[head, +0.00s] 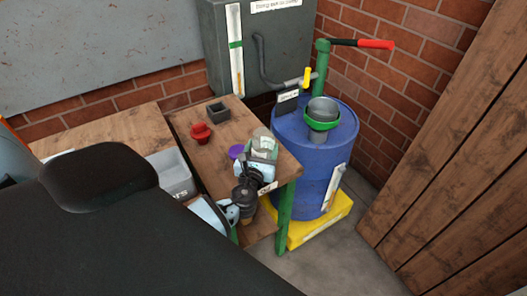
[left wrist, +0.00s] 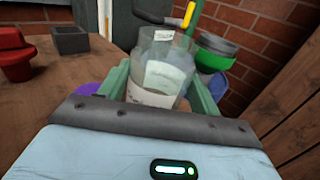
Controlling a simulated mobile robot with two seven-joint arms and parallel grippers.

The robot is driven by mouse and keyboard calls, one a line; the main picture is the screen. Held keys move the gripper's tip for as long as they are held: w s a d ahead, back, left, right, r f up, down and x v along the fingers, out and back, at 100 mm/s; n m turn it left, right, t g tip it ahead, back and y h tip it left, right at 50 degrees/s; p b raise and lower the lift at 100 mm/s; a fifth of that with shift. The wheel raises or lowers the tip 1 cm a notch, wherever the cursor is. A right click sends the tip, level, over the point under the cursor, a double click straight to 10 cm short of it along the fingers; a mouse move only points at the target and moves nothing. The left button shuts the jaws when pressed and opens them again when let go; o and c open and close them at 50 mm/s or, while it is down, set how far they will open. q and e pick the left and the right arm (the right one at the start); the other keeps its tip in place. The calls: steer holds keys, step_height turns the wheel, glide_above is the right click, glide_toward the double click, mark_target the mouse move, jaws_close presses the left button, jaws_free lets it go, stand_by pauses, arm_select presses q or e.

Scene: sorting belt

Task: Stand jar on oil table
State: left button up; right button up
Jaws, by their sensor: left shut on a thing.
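A clear jar (left wrist: 166,66) with a pale label is held upright, slightly tilted in the left wrist view. My left gripper (head: 262,148) is shut around its sides; only part of the jar (head: 264,133) shows in the head view. The jar is over the right part of the small wooden table with green legs (head: 213,160). Its base is hidden by the gripper, so I cannot tell whether it touches the tabletop. My right gripper is not in view.
A red object (head: 201,132) and a dark square box (head: 218,112) stand on the table. A purple object (head: 236,151) is beside the gripper. A blue drum (head: 305,175) with a green-rimmed funnel (head: 321,113) stands right of the table. A grey bin (head: 175,180) is to the left.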

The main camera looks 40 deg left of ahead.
arm_select(q)
steer(key=shift+f, duration=0.6)
steer(key=o, duration=1.2)
steer(key=shift+r, duration=0.1)
steer(key=shift+r, duration=0.2)
steer(key=v, duration=1.2)
steer(key=shift+f, duration=0.1)
